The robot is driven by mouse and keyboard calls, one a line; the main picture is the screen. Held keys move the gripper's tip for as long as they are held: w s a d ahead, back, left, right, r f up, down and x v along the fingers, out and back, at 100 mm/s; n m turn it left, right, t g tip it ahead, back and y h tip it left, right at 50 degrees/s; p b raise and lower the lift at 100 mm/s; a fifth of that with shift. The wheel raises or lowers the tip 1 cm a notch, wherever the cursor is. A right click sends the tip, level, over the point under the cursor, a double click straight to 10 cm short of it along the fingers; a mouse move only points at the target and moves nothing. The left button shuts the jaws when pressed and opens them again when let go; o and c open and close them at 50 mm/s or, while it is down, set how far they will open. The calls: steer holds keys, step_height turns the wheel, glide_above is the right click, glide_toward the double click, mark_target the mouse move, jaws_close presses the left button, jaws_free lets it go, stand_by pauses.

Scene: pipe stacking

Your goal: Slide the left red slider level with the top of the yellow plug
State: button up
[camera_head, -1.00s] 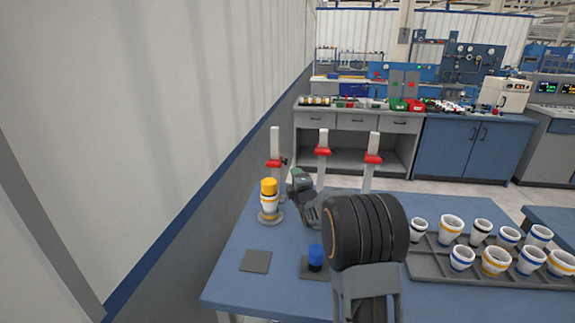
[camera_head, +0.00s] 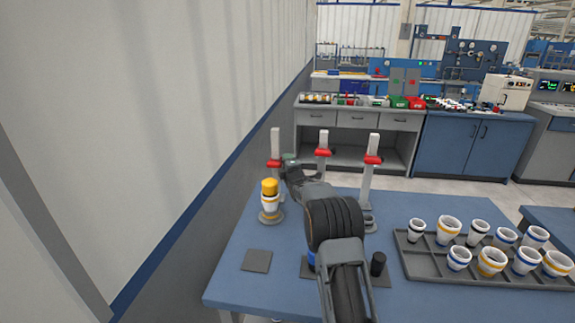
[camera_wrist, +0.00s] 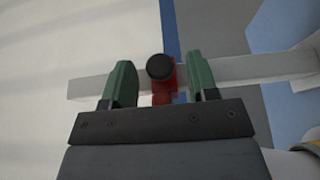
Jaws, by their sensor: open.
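The left red slider (camera_head: 273,163) sits on the leftmost white post (camera_head: 275,140), a little above the top of the yellow plug (camera_head: 269,187). The plug stands upright in a white stack on a round base, left of my arm. My gripper (camera_head: 289,160) is beside the left slider at about its height. In the wrist view, the slider (camera_wrist: 170,88) and its black knob (camera_wrist: 160,68) lie between the two green fingers of my gripper (camera_wrist: 162,78). The fingers are open, with a gap on each side of the knob.
Two more posts with red sliders (camera_head: 323,153) (camera_head: 372,160) stand to the right. A grey tray (camera_head: 400,243) of banded cups fills the table's right side. A blue plug is mostly hidden behind my arm. The wall (camera_head: 150,120) is close on the left.

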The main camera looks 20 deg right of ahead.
steer(key=shift+c, duration=0.2)
jaws_close()
stand_by(0.4)
